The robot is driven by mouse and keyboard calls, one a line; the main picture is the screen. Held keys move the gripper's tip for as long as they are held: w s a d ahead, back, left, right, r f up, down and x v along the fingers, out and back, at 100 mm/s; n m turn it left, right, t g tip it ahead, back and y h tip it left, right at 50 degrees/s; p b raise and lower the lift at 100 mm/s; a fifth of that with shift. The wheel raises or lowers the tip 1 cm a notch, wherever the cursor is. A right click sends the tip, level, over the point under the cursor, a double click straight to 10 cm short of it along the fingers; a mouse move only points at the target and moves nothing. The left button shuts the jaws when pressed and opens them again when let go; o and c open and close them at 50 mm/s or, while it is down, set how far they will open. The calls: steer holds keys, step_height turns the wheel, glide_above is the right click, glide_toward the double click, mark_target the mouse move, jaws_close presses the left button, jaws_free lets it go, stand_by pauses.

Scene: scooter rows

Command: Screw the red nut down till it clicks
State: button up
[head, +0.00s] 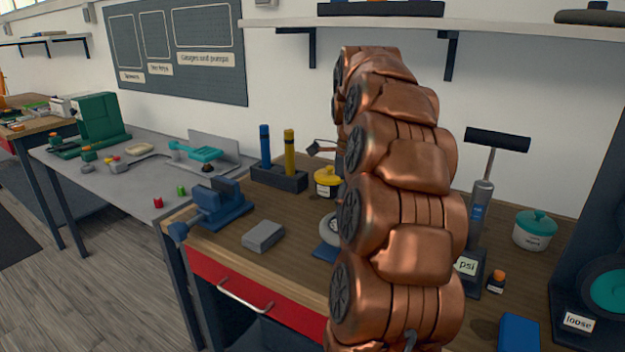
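A small red piece (158,203) lies near the front edge of the grey bench at left, beside a small green piece (181,190). It is too small to tell whether it is the red nut. No other red nut shows. A wheel with a teal hub (607,292) is at the far right, cut off by the picture edge, behind a "loose" label (578,321). My copper arm rises through the middle of the view. My gripper is not visible, and the arm hides part of the wooden bench.
On the wooden bench (225,238) are a blue vice (222,205), a grey block (263,236), a holder (279,177) with blue and yellow handles, a yellow-lidded pot (327,182), an upright pump (482,205) and a teal-lidded jar (535,231). A shelf (500,27) overhangs.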

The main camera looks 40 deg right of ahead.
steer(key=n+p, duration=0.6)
steer(key=p, duration=0.1)
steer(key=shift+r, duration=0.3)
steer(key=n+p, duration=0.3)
steer(key=p, duration=0.2)
steer(key=shift+p, duration=0.3)
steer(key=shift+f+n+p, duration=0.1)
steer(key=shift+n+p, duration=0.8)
steer(key=shift+p, duration=0.45)
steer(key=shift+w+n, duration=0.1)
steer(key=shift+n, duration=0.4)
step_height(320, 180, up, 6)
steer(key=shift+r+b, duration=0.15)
steer(key=shift+b, duration=0.8)
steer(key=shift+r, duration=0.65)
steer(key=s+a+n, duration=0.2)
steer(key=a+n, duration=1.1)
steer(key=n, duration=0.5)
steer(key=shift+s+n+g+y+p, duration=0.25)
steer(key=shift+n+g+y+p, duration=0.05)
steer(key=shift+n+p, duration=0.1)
